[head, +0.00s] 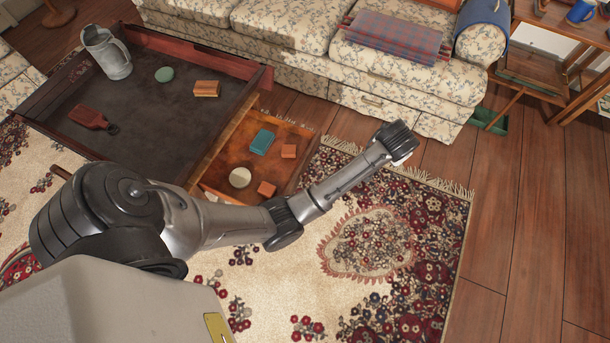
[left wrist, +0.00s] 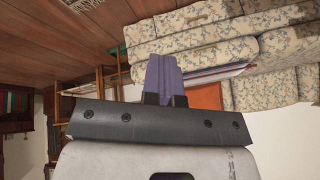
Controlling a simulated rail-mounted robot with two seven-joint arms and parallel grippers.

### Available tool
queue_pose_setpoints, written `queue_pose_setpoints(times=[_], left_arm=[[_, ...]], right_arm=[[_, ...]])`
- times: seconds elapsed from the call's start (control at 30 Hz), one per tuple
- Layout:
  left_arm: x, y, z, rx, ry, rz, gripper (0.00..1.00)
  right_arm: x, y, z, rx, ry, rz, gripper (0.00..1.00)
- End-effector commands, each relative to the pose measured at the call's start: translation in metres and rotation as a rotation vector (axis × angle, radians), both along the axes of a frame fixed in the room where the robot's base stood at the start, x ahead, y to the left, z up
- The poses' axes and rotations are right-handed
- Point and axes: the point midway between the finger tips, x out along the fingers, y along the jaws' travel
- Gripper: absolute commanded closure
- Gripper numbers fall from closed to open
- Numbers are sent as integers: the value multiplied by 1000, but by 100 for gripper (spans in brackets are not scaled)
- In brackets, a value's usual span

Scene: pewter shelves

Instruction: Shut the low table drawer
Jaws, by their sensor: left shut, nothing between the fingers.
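The low table (head: 140,115) has a dark top with a raised reddish rim and stands at the left of the head view. Its wooden drawer (head: 290,133) stands open on the table's right side. In it lie a teal box (head: 262,141), a pale round thing (head: 240,178) and small orange blocks (head: 289,151). My left arm crosses in front of the drawer's near side and ends to its right, above the rug; its fingers cannot be made out there. In the left wrist view my left gripper (left wrist: 163,75) is shut and empty. My right gripper is not in view.
A metal pitcher (head: 106,52), a green disc (head: 165,74), an orange block (head: 207,89) and a red board (head: 91,117) are on the tabletop. A floral sofa (head: 300,40) stands behind. A wooden shelf (head: 545,75) is at right. The rug (head: 440,220) and floor right of the drawer are clear.

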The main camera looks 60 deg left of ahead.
Motion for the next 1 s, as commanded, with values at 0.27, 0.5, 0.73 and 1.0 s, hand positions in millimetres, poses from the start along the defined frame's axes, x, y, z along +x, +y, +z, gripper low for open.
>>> queue_pose_setpoints(times=[0.27,0.5,0.73,1.0], left_arm=[[-53,32,-140,164,467,247,100],[-112,53,-190,372,657,453,100],[-116,58,-184,414,587,621,100],[-129,75,-207,414,573,643,100]], right_arm=[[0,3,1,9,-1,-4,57],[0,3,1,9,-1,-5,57],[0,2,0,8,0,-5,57],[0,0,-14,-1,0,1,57]])
